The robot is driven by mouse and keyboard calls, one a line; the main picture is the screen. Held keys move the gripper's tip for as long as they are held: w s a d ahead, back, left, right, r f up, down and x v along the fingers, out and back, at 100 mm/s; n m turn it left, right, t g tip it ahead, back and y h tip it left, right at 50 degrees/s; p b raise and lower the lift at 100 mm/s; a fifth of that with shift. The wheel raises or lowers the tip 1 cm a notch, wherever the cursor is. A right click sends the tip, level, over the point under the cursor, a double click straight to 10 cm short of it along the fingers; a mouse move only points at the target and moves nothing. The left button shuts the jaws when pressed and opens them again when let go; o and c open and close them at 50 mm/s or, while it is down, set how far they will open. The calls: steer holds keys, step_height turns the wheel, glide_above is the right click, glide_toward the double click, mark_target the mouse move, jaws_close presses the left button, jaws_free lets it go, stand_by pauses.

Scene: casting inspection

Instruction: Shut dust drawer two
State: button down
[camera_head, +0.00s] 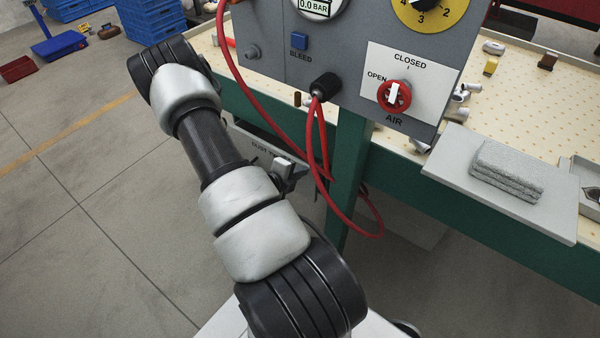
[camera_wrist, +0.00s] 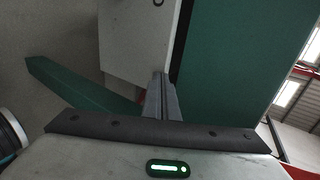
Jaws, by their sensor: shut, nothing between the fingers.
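A grey unit under the bench carries a partly readable label starting "DUST" (camera_head: 265,149) in the head view. It is mostly hidden behind my arm and the red hose, so I cannot tell which drawer is number two or how far any drawer stands out. My gripper (camera_wrist: 162,98) is shut and empty in the wrist view. Its fingertips point at the lower edge of a pale grey panel (camera_wrist: 138,40), beside a wide green surface. I cannot tell whether they touch the panel. In the head view the gripper is largely hidden by my arm.
A green bench leg (camera_head: 346,180) and a looped red hose (camera_head: 352,222) are close to my arm. The grey control panel (camera_head: 340,60) with gauge and air valve hangs above. A grey board (camera_head: 452,166) with folded cloths (camera_head: 507,172) overhangs the bench at right.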

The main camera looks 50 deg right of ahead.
mark_target(309, 165)
steer(key=d, duration=0.4)
steer(key=shift+w+d, duration=0.1)
steer(key=shift+d, duration=0.05)
steer(key=shift+d+r, duration=0.1)
steer(key=shift+d, duration=0.05)
steer(key=shift+a, duration=0.35)
steer(key=a+f+p+v, duration=0.1)
steer(key=p+v, duration=0.2)
steer(key=v, duration=1)
steer(key=shift+f, duration=0.3)
